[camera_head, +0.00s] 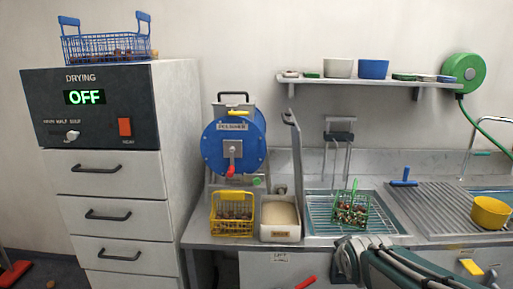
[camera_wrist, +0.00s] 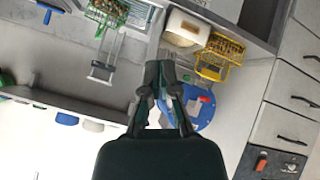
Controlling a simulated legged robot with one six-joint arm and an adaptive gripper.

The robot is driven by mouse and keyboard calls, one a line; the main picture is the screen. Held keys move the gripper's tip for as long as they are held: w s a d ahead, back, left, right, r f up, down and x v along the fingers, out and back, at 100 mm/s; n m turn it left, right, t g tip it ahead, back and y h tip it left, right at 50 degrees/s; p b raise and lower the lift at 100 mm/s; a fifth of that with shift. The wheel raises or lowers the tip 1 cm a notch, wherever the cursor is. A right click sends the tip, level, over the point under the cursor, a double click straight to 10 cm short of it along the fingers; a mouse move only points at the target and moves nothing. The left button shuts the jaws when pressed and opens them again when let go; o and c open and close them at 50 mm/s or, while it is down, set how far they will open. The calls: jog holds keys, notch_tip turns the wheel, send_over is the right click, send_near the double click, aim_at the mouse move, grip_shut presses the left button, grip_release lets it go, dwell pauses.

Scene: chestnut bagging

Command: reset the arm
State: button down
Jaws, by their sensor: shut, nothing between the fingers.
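My gripper (camera_wrist: 160,66) shows in the middle of the wrist view, with its two dark fingers together and nothing between them. It is clear of the things on the counter, and the blue peeler drum (camera_wrist: 207,108) shows behind its fingers. My folded arm (camera_head: 405,268) shows at the lower right of the head view, in front of the counter's edge. I cannot make out the fingers in the head view.
The counter holds a yellow basket (camera_head: 232,228) of chestnuts, a cream-filled bin (camera_head: 281,232), a green basket (camera_head: 351,224) over the sink rack and a yellow pot (camera_head: 490,212). The drying cabinet (camera_head: 108,170) reads OFF and carries a blue basket (camera_head: 105,46).

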jog(key=s+a+m+g, duration=0.2)
jog(key=s, duration=0.8)
jog(key=s+a+m+g+y, duration=0.1)
jog(key=s+m, duration=0.1)
jog(key=s, duration=0.8)
jog(key=shift+s+a+g, duration=0.3)
jog(key=shift+a+g, duration=0.05)
jog(key=shift+g, duration=0.05)
